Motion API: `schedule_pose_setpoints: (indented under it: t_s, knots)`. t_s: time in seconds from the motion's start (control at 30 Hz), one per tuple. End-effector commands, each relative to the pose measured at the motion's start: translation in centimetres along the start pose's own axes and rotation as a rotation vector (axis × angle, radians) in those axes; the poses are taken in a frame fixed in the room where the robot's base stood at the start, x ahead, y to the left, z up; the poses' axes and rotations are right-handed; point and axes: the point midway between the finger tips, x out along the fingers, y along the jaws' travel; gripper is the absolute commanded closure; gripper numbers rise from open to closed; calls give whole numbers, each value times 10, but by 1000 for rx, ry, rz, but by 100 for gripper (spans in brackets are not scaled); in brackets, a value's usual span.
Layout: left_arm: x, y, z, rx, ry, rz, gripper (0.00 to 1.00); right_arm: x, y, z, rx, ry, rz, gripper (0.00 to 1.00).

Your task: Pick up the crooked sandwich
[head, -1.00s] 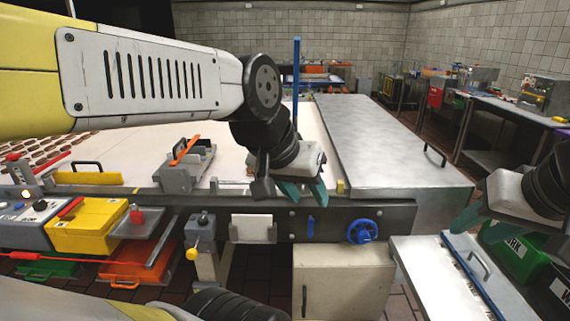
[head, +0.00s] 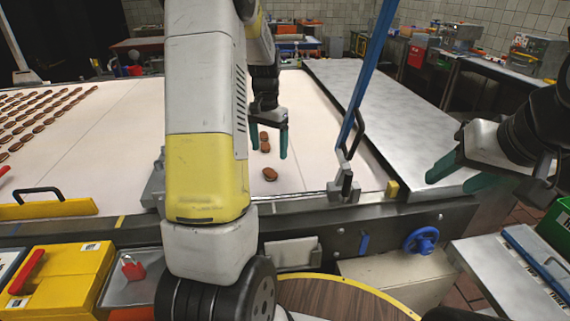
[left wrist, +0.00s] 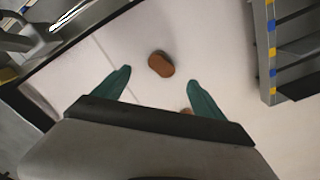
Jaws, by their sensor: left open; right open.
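Brown cream sandwiches lie on the white belt (head: 110,130). The nearest one (head: 270,174) looks crooked, its layers out of line. Two more, a middle one (head: 265,147) and a far one (head: 263,136), lie behind it near my left gripper (head: 268,152). That gripper is open and empty, its teal fingers pointing down over the belt. In the left wrist view, one sandwich (left wrist: 161,64) lies just beyond the fingertips (left wrist: 158,77), and another is partly hidden by the gripper. I cannot match these to the head view. My right gripper (head: 455,178) is open and empty, over the metal table.
Rows of sandwiches (head: 40,115) lie at the belt's left. A blue post (head: 368,75) rises from a clamp (head: 344,188) at the belt's front edge. A metal table (head: 370,95) borders the belt's right. My left arm hides part of the belt.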

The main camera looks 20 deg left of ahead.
Motion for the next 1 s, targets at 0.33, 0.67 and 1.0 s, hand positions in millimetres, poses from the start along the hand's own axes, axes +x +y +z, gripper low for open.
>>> schedule_pose_setpoints:
  t_s: [0.33, 0.67, 1.0]
  knots:
    - [40, -5, -3, 8, -20, -2, 19, 0, 0, 0, 0, 0, 0, 48]
    - [84, -5, -5, 7, -19, -2, 19, 0, 0, 0, 0, 0, 0, 48]
    - [88, -5, -5, 7, -16, -3, 27, 0, 0, 0, 0, 0, 0, 48]
